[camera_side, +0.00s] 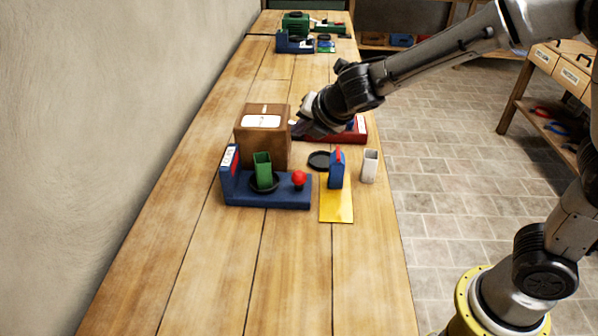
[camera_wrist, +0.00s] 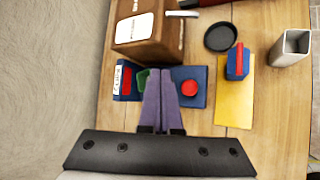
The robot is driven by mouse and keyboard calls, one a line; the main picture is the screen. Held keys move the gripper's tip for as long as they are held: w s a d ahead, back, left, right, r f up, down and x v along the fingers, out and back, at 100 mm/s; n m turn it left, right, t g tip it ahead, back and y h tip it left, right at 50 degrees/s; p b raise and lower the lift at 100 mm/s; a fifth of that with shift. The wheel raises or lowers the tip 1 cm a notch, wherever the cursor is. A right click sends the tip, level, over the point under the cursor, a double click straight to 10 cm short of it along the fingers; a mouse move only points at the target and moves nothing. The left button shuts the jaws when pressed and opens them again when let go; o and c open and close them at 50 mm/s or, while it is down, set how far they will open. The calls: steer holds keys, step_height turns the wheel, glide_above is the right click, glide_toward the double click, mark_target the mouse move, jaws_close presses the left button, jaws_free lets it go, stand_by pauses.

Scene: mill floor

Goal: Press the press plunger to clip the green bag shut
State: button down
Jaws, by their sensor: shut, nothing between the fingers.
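The blue press (camera_side: 285,199) stands on the bench with a red ball-topped plunger (camera_side: 299,178) at its right end; the plunger also shows in the wrist view (camera_wrist: 190,87). The green bag (camera_side: 262,168) stands upright and open-topped in a black ring on the press. In the wrist view the bag (camera_wrist: 143,78) is partly hidden behind my fingers. My gripper (camera_side: 296,130) is shut and empty, in the air beside the brown box. In the wrist view its purple fingertips (camera_wrist: 160,74) appear between the green bag and the plunger, apart from the plunger.
A brown box (camera_side: 275,136) stands behind the press. To the right are a blue bag with a red clip (camera_side: 336,172) on a yellow mat (camera_side: 337,208), a black dish (camera_side: 319,160) and a pale open container (camera_side: 370,166). A red object (camera_side: 357,132) lies behind them. The front bench is clear.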

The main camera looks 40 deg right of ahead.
mark_target(298, 173)
steer(key=shift+f, duration=4.3)
steer(key=shift+f, duration=0.1)
steer(key=shift+f, duration=0.35)
steer(key=shift+f, duration=1.05)
steer(key=shift+r, duration=1.4)
steer(key=shift+r, duration=0.1)
steer(key=shift+r, duration=2.45)
steer(key=shift+d, duration=0.1)
